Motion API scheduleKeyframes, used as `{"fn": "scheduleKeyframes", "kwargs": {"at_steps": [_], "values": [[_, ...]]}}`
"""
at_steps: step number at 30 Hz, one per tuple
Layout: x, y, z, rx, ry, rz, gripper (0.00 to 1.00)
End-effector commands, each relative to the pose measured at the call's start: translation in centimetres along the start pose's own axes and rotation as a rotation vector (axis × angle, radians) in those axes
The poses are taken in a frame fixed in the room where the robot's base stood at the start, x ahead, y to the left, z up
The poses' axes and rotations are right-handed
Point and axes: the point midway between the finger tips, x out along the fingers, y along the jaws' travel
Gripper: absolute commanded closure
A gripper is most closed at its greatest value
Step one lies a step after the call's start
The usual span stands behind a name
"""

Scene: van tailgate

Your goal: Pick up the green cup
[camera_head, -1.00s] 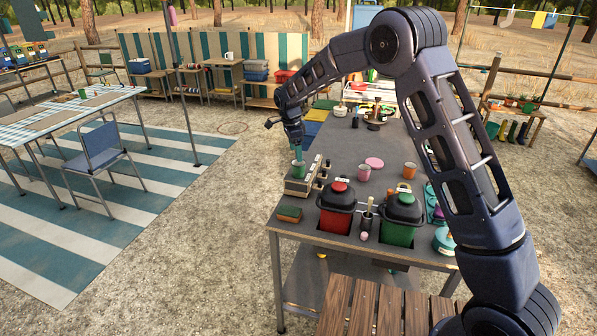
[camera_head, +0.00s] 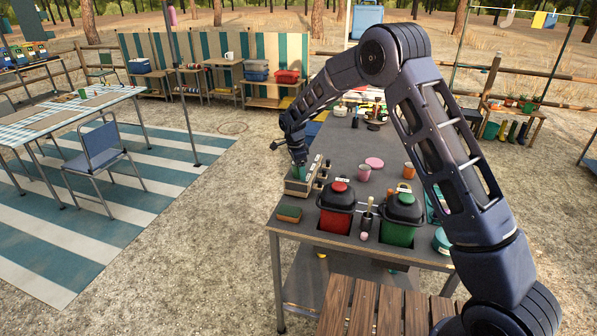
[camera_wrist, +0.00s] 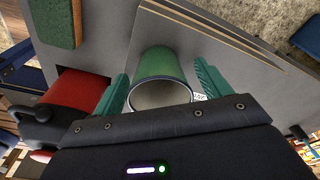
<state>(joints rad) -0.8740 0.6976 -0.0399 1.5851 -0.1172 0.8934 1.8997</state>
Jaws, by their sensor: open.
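The green cup (camera_head: 298,173) is at the left edge of the counter, by a light-coloured box-like unit, partly covered by my gripper (camera_head: 300,164). In the wrist view the cup (camera_wrist: 160,64) shows its pale open mouth towards the camera. My gripper's two green fingers (camera_wrist: 161,80) are open, one on each side of the cup. A narrow gap shows beside the cup on both sides. Whether the cup's base rests on the unit is hard to tell.
Beside the cup are the box-like unit (camera_head: 301,187), a red bin (camera_head: 335,220) and a green bin (camera_head: 397,234). A green and brown sponge (camera_head: 289,213) lies near the counter's front corner. A pink cup (camera_head: 363,173) and orange cup (camera_head: 409,169) stand to the right.

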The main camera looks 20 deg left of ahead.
Motion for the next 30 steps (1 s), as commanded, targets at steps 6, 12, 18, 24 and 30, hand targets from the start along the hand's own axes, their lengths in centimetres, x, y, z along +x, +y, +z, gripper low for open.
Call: {"fn": "scheduleKeyframes", "kwargs": {"at_steps": [6, 12, 18, 24, 30], "values": [[0.0, 0.0, 0.0, 0.000, 0.000, 0.000, 0.55], [-0.1, 0.0, 0.0, 0.000, 0.000, 0.000, 0.72], [-0.3, 0.0, 0.0, 0.000, 0.000, -0.001, 0.72], [-2.6, -0.1, -0.3, 0.001, -0.001, -0.004, 0.72], [-7.3, -0.1, -0.8, 0.000, 0.000, -0.005, 0.72]]}}
